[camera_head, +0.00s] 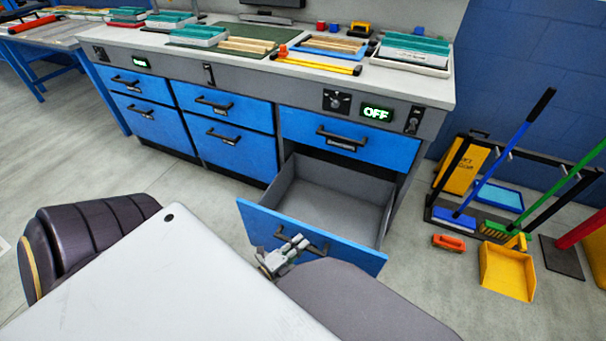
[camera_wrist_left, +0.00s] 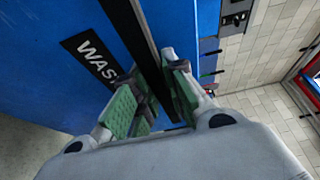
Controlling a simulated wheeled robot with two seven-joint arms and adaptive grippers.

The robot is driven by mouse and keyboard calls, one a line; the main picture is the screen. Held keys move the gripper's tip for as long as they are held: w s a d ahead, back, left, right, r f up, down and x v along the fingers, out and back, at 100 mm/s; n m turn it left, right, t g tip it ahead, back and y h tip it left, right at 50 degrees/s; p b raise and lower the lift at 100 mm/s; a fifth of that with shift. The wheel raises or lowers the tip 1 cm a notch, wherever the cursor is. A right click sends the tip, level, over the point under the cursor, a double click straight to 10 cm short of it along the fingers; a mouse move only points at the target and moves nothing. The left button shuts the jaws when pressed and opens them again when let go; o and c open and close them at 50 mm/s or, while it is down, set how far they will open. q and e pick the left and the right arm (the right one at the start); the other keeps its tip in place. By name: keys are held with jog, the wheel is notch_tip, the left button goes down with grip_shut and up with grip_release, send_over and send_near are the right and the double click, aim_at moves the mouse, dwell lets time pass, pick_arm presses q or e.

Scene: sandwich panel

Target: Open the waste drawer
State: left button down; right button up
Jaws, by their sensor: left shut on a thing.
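The waste drawer (camera_head: 332,194) is the lower right drawer of the workbench in the head view. It stands pulled far out, and its grey inside looks empty. Its blue front (camera_head: 350,254) faces me. My left gripper (camera_head: 286,250) is at the black bar handle (camera_head: 316,249) on that front. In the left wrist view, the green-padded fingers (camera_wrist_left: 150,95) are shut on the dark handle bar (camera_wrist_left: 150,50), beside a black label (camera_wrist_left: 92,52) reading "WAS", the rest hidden. My right gripper is not in view.
Closed blue drawers (camera_head: 235,146) fill the bench to the left, with another closed drawer (camera_head: 350,137) above. Brooms, a yellow dustpan (camera_head: 507,270) and an orange brush (camera_head: 449,241) are on the right. Floor (camera_head: 150,175) left of the open drawer is clear.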

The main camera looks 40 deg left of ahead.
pick_arm(q)
jog(key=shift+s, duration=0.2)
jog(key=c, duration=1.4)
grip_release()
jog(key=shift+c, duration=0.2)
jog(key=s+a, duration=0.1)
jog(key=s, duration=1)
jog(key=shift+s+a, duration=0.4)
jog(key=shift+s, duration=0.15)
